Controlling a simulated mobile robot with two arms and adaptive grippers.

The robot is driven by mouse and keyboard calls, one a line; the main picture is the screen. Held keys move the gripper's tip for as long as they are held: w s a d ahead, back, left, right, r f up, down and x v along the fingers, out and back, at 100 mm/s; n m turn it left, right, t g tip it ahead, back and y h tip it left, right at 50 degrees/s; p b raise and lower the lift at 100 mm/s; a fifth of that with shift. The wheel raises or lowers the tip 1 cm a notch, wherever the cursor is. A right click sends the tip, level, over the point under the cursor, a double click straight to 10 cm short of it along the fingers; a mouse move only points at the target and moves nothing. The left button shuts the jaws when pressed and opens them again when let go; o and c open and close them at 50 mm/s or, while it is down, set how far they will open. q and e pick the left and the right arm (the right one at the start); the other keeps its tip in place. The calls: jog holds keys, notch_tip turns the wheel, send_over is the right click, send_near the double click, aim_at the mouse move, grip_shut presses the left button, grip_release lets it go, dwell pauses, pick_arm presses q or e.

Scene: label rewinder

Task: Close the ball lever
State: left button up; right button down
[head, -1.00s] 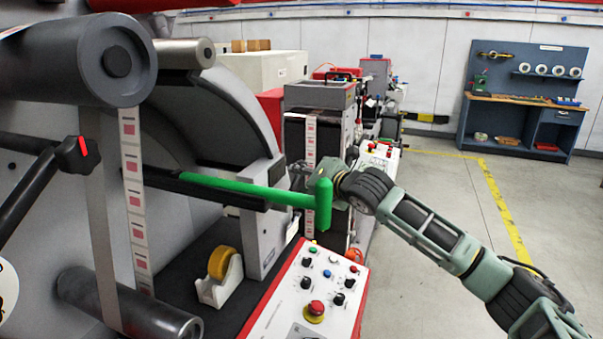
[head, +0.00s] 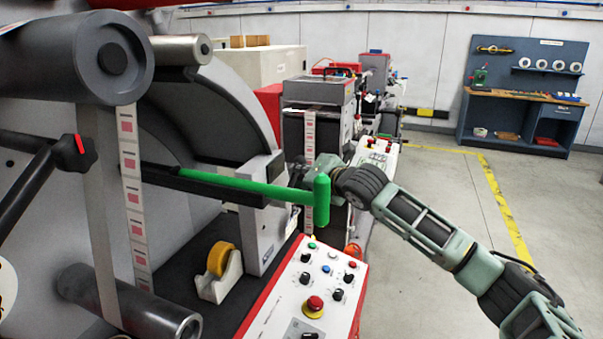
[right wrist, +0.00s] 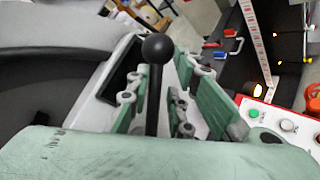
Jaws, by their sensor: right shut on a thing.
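The ball lever (right wrist: 158,48) shows in the right wrist view as a black ball on a dark rod. It stands between the two pale green fingers of my right gripper (right wrist: 156,103), which is shut on the rod below the ball. In the head view my right gripper (head: 298,174) is beside the machine's grey side plate, partly hidden behind a bright green bar (head: 250,188) with an upright end. The ball lever cannot be made out in the head view. My left gripper is not in view.
A control panel (head: 290,315) with buttons and a red mushroom button lies below the green bar. A tape dispenser (head: 220,275) and grey rollers (head: 130,315) are at left. Other machines stand behind. The floor (head: 430,250) on the right is clear up to a blue workbench (head: 520,105).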

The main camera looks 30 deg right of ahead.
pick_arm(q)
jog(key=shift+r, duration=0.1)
pick_arm(e)
jog(key=shift+a+r, duration=0.15)
jog(key=shift+r, duration=0.25)
pick_arm(q)
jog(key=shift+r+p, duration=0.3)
jog(key=shift+p, duration=0.05)
pick_arm(e)
jog(key=shift+r, duration=0.1)
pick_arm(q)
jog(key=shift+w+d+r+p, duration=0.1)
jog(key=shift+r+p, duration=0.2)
